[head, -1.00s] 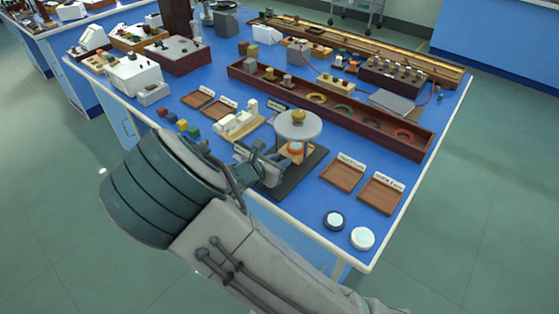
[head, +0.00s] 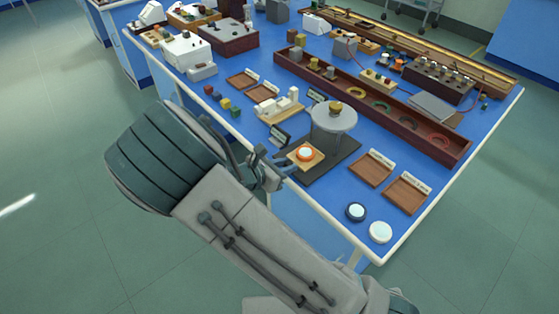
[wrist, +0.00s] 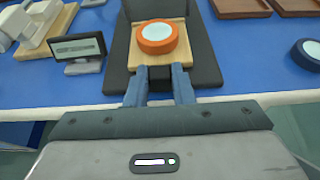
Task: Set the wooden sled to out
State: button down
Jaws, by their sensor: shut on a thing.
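The wooden sled (head: 305,158) is a small light-wood plate carrying an orange ring with a pale disc. It stands out in front of the grey round-topped instrument (head: 333,118), on that instrument's dark base (head: 332,162). My gripper (head: 284,161) is at the sled's near edge. In the wrist view, the sled (wrist: 177,61) lies straight ahead and the two blue-grey fingertips (wrist: 159,73) meet its near edge.
A small dark label stand (head: 279,135) is left of the instrument. Two wooden trays (head: 372,170) lie to the right. A dark-rimmed disc (head: 356,211) and a white disc (head: 380,232) lie near the front edge. A long brown rack (head: 372,105) runs behind.

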jog(key=shift+a, duration=0.15)
jog(key=c, duration=1.6)
grip_release()
jog(key=shift+f, duration=0.1)
jog(key=o, duration=0.4)
jog(key=shift+s+a, duration=0.15)
jog(key=shift+a, duration=0.05)
jog(key=shift+c, duration=0.2)
jog(key=shift+d, duration=0.1)
jog(key=v, duration=1.3)
jog(key=shift+s+a+r, duration=0.25)
jog(key=shift+r, duration=0.05)
